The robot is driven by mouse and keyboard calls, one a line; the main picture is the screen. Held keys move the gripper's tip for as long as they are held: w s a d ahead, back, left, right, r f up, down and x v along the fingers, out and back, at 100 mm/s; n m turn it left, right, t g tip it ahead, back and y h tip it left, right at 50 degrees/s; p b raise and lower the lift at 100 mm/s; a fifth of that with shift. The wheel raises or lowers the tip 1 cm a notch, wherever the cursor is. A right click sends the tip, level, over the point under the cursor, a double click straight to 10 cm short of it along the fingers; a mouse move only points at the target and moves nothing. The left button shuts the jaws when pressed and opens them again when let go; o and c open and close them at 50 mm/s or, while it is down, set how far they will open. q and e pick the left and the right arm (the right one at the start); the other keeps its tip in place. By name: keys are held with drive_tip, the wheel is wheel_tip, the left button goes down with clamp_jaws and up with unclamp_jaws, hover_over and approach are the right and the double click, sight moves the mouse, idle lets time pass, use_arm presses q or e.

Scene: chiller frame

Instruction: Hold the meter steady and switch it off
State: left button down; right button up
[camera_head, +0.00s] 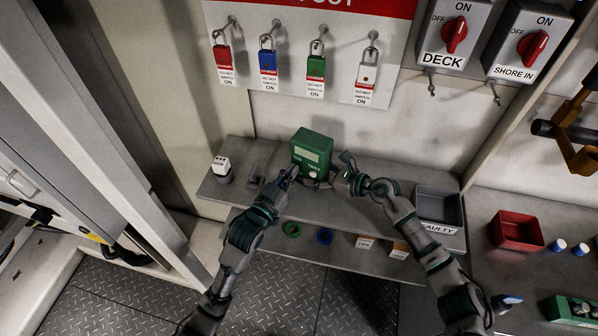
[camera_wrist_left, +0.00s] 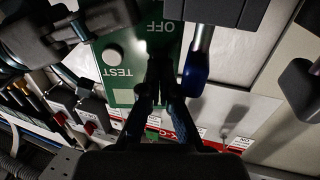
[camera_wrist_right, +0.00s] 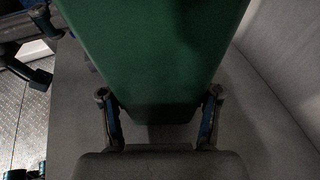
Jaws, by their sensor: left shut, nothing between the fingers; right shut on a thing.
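The green meter (camera_head: 312,152) stands on the grey shelf below the lockout board, with a pale display on its front. In the left wrist view its green face (camera_wrist_left: 125,70) shows the words OFF and TEST and a round white button (camera_wrist_left: 113,55). My left gripper (camera_head: 288,174) is shut and empty, its fingertips (camera_wrist_left: 160,70) close in front of the meter's face; I cannot tell whether they touch. My right gripper (camera_head: 340,172) is shut on the meter from its right side. In the right wrist view its fingers (camera_wrist_right: 160,110) stand on either side of the green body (camera_wrist_right: 155,50).
Padlocks (camera_head: 268,60) hang on the board above the meter. A small white device (camera_head: 222,168) stands at the shelf's left. A grey FAULTY bin (camera_head: 440,208) and a red bin (camera_head: 517,231) are at the right. Rings (camera_head: 292,230) and tags lie on the lower shelf.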

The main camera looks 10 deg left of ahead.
use_arm(q)
drive_tip(key=shift+f, duration=0.6)
use_arm(e)
drive_tip(key=shift+w+f, duration=0.1)
drive_tip(key=shift+f, duration=0.05)
use_arm(q)
drive_tip(key=shift+s+a, duration=0.1)
drive_tip(key=shift+s, duration=0.3)
drive_tip(key=shift+r+v, duration=0.2)
drive_tip(key=shift+v, duration=0.6)
drive_tip(key=shift+r+v, duration=0.2)
drive_tip(key=shift+v, duration=0.6)
drive_tip(key=shift+r+v, duration=0.15)
drive_tip(key=shift+v, duration=0.6)
use_arm(e)
drive_tip(key=shift+a, duration=0.1)
use_arm(q)
drive_tip(key=shift+a, duration=0.1)
use_arm(e)
drive_tip(key=o, duration=0.9)
drive_tip(key=shift+o, duration=0.2)
drive_tip(key=shift+w, duration=0.1)
